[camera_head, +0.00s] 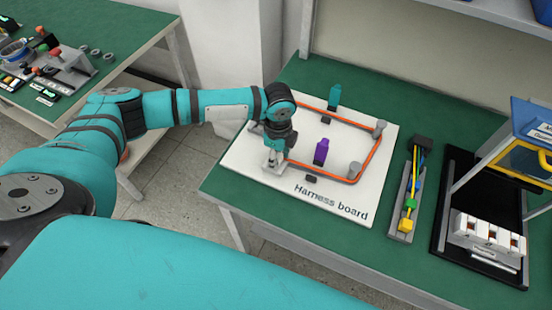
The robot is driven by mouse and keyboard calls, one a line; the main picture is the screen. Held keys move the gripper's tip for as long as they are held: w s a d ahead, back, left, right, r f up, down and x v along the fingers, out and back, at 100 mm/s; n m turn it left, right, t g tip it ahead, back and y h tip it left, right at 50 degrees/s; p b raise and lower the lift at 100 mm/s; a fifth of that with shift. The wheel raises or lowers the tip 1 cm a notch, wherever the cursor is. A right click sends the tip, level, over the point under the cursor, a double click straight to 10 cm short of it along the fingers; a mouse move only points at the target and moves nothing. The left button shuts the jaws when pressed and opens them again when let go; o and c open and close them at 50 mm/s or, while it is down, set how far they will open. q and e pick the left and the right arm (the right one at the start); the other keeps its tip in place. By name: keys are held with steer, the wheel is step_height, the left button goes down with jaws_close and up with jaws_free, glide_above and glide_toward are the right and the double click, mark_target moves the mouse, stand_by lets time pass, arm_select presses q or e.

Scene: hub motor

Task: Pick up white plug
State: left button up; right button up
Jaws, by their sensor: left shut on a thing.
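My left gripper (272,160) points down over the left side of the white harness board (345,195), close to its surface. It is shut on a small pale thing, which looks like the white plug. The fingers hide most of it, and I cannot tell whether it is clear of the board. My right gripper is not in view.
A teal plug (334,97) and a purple plug (321,151) stand on the board, inside or near an orange cable loop (372,155) with grey posts. A grey tray with coloured connectors (407,205) lies right of the board. A black rack (455,205) stands farther right.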

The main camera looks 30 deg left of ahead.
arm_select(q)
jaws_close()
steer(key=shift+r, duration=0.15)
steer(key=shift+r+b, duration=0.3)
steer(key=shift+r, duration=0.4)
steer(key=shift+s+d+r+b, duration=0.1)
steer(key=shift+s+r+b, duration=0.1)
steer(key=shift+r, duration=0.25)
steer(key=shift+s+d+r+b, duration=0.1)
steer(key=shift+s+r, duration=0.05)
steer(key=shift+r, duration=0.25)
steer(key=s+d+b, duration=0.1)
steer(key=s+d, duration=0.2)
steer(key=s, duration=0.4)
steer(key=s+d+r+b, duration=0.1)
steer(key=s+d, duration=0.1)
steer(key=s, duration=0.5)
steer(key=shift+d+r, duration=0.3)
steer(key=shift+d, duration=0.1)
step_height(320, 180, up, 7)
steer(key=p, duration=0.8)
steer(key=shift+p, duration=0.3)
